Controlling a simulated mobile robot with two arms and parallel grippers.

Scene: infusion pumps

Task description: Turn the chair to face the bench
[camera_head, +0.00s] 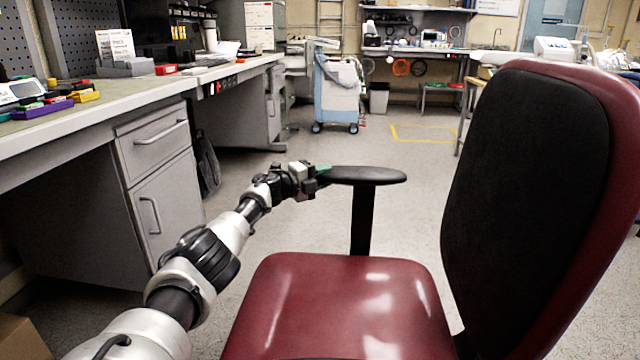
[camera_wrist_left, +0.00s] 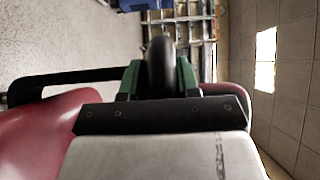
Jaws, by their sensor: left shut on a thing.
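The chair has a dark red seat (camera_head: 340,305) and a tall backrest (camera_head: 530,195) with a black front, at the right of the head view. Its black armrest (camera_head: 372,175) stands on a post at the seat's far side. My left gripper (camera_head: 318,172) is shut on the front end of this armrest. In the left wrist view the green fingers (camera_wrist_left: 160,80) sit on either side of the armrest's rounded end (camera_wrist_left: 160,62). The bench (camera_head: 160,95) runs along the left, and the chair's seat front points toward it at an angle. My right gripper is not in view.
Drawers and a cabinet (camera_head: 158,185) stand under the bench, left of my arm. A blue-and-white cart (camera_head: 337,95) stands on the floor farther back. The floor (camera_head: 420,160) behind the armrest is clear. A cardboard box (camera_head: 20,338) shows at lower left.

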